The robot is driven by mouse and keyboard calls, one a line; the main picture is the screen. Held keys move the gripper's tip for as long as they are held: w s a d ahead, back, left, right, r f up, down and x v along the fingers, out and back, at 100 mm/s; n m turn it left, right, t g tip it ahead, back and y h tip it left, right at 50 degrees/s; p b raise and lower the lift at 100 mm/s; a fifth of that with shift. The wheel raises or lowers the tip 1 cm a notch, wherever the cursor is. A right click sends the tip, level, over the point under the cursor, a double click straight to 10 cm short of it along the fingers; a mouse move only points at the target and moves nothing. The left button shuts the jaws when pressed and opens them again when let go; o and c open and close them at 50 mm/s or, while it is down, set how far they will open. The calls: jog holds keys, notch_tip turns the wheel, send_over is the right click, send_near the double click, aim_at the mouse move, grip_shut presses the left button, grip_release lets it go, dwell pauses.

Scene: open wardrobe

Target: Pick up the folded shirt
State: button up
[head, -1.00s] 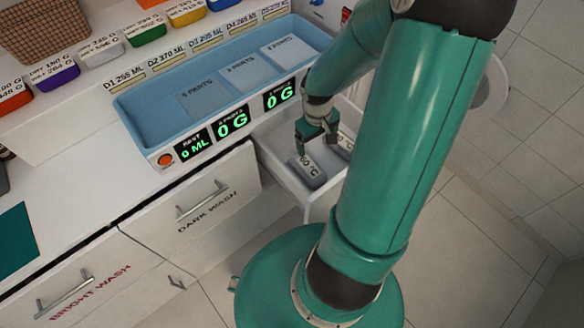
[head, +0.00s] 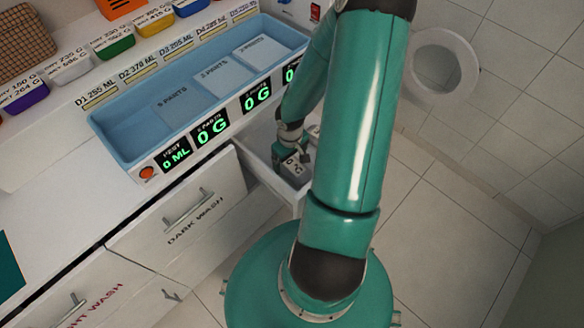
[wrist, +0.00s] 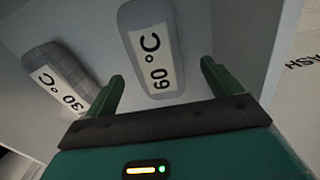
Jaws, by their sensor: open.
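Two rounded grey bundles lie in an open drawer, and I cannot tell for sure which is the folded shirt. In the wrist view, a pale bundle labelled 60 °C (wrist: 152,48) lies ahead of my gripper (wrist: 162,70), in the gap between its fingers. A checked grey bundle labelled 30 °C (wrist: 60,78) lies left of the left finger. My gripper is open with nothing held. In the head view, my gripper (head: 292,152) is low at the drawer, over a labelled bundle that it partly hides. My arm covers the drawer's right part.
The white drawer (head: 262,172) has raised walls close around the bundles. A blue tray (head: 130,140) with weight displays stands on the counter above it. The closed dark wash drawer (head: 180,215) is at left. A round white bin (head: 445,66) stands on the tiled floor at right.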

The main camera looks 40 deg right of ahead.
aim_at(290, 163)
jog(key=f, duration=0.5)
jog(key=shift+w+d, duration=0.2)
jog(key=c, duration=1.1)
jog(key=shift+r, duration=0.1)
notch_tip(290, 163, up, 10)
jog(key=shift+r, duration=0.1)
